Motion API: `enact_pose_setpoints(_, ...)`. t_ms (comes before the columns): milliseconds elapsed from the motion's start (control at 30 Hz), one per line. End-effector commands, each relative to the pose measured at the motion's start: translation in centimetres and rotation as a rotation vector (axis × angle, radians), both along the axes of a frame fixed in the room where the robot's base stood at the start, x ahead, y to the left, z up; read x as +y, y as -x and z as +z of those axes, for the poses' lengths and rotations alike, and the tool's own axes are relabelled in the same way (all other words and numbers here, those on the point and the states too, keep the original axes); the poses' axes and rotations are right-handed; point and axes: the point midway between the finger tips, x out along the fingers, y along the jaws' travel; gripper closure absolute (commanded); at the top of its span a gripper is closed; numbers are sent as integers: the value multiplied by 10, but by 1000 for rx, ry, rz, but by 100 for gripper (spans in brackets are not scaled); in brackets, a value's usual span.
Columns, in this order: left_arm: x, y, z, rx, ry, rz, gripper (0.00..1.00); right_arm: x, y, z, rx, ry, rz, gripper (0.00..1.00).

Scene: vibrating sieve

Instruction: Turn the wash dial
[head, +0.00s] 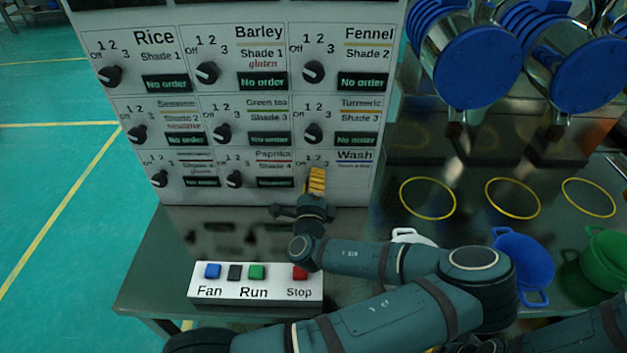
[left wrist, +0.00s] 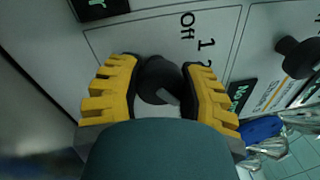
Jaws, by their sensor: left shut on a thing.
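The wash dial is a black knob in the bottom right cell of the white panel (head: 243,193), beside the Wash label (head: 355,156). In the head view my left gripper (head: 317,180) covers it. In the left wrist view the dial (left wrist: 158,80) sits between the yellow-padded fingers of my left gripper (left wrist: 160,88), one on each side. The gripper is shut on the dial. The Off and 1 marks show beside the knob in the wrist view; its exact setting is hard to tell. My right gripper is not in view.
Several other black dials are on the panel, including the paprika dial (head: 234,179) to the left. A white button box (head: 257,290) stands on the table below my left wrist.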

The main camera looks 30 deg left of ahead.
Motion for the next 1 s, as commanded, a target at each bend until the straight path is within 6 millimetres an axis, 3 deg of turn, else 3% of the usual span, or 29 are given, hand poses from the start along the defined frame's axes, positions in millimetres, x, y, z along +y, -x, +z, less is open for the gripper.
enact_pose_setpoints(767, 1, 1, -1, 57, -84, 2, 96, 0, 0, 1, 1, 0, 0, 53)
enact_pose_setpoints(800, 1, 1, -1, 57, -84, 2, 48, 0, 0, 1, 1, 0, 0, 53)
enact_pose_setpoints(867, 1, 1, -1, 56, -85, 2, 26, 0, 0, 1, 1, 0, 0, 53)
enact_pose_setpoints(1000, 0, 0, -1, 55, -84, 1, 25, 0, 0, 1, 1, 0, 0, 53)
